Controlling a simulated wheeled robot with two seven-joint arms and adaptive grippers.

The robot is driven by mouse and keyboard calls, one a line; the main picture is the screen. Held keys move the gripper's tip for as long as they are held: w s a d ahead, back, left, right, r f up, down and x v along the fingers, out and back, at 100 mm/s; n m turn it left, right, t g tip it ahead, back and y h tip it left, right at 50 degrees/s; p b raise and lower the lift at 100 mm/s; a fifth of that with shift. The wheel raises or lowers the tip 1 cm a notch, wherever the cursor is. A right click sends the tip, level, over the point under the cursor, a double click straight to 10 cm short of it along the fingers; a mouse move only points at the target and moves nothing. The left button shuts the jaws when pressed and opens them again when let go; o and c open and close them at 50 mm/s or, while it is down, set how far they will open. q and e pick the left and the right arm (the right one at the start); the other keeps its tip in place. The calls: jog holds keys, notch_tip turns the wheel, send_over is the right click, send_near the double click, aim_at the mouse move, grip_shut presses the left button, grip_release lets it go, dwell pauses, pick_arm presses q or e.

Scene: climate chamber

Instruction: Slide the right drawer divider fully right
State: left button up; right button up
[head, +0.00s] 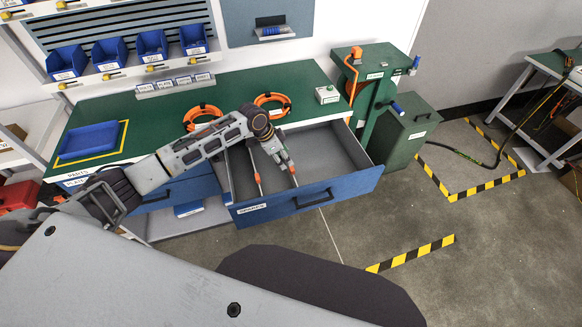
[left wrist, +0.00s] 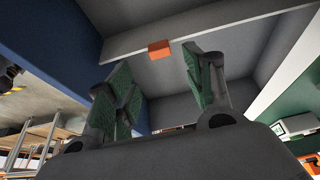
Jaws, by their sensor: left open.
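The drawer (head: 345,186) with the blue front is pulled open below the green workbench. Inside it, a left divider with an orange tab (head: 257,178) stands left of my left gripper. My left gripper (head: 289,169) reaches down into the drawer over the right divider, mostly hiding it. In the left wrist view the open green-padded fingers (left wrist: 160,70) point at a pale divider (left wrist: 220,24). Its orange tab (left wrist: 159,49) appears between the fingertips; whether they touch it, I cannot tell. My right gripper is out of view.
The drawer floor right of my left gripper is clear (head: 335,148). On the workbench are orange cable coils (head: 271,102), a small white box (head: 327,95) and a blue tray (head: 90,139). A green cabinet (head: 408,135) stands just right of the drawer.

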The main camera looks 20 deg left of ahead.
aim_at(292, 168)
pick_arm(q)
jog(key=shift+x, duration=4.1)
grip_shut()
